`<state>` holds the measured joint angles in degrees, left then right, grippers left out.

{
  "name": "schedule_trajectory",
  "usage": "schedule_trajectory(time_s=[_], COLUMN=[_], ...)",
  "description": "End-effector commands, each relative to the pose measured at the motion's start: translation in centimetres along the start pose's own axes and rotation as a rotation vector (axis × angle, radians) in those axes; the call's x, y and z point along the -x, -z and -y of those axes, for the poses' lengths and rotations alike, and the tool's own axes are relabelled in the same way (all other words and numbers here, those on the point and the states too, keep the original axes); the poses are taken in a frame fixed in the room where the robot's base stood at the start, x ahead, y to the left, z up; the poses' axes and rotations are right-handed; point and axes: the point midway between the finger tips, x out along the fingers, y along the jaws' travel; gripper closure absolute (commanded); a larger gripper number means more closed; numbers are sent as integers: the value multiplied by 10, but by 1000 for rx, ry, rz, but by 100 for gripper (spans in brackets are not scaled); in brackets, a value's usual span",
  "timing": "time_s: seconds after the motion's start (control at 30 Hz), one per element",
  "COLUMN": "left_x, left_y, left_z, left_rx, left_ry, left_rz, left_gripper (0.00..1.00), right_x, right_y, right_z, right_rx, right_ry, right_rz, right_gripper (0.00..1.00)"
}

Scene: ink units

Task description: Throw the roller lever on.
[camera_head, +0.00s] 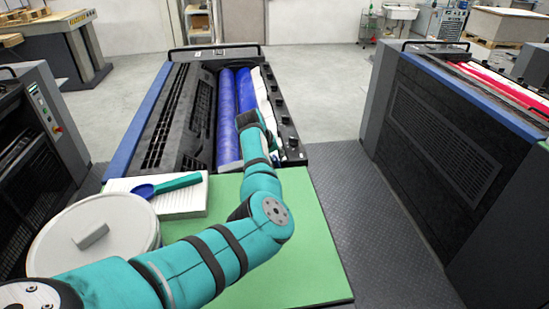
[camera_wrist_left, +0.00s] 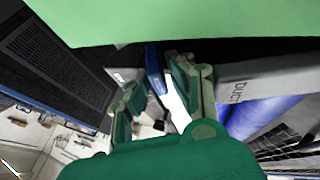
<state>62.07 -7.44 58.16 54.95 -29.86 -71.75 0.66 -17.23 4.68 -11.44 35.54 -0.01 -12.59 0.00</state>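My left arm reaches over the green board to the right side of the middle ink unit (camera_head: 180,125). In the head view its wrist hides most of the left gripper. In the left wrist view the left gripper (camera_wrist_left: 155,88) has its two green fingers apart. A narrow blue and white piece (camera_wrist_left: 155,70) shows between them; I cannot tell whether it is the roller lever or something farther back. A grey bar with the letters "DUCT" (camera_wrist_left: 237,92) lies beside the fingers. I cannot clearly make out the roller lever in either view. My right gripper is out of view.
Blue rollers (camera_head: 227,110) lie in the middle unit. Another unit (camera_head: 450,140) stands right, across a dark walkway (camera_head: 375,225).

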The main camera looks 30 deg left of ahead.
Motion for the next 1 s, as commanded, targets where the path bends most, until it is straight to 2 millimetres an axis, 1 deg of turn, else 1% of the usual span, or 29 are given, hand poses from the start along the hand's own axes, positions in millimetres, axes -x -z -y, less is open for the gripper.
schedule_trajectory(time_s=[0.13,0.2,0.3,0.77,1.0], left_x=[0,0,0,1,1], left_y=[0,0,0,0,0], left_z=[0,0,0,-1,-9], left_rx=[0,0,0,-2,-31], left_ry=[0,0,0,3,65], left_rz=[0,0,0,0,1], left_gripper=[80,89,100,100,100], right_x=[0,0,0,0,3], right_y=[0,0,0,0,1], right_z=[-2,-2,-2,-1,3], right_rx=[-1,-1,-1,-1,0], right_ry=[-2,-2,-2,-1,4], right_rz=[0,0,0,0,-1], right_gripper=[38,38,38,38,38])
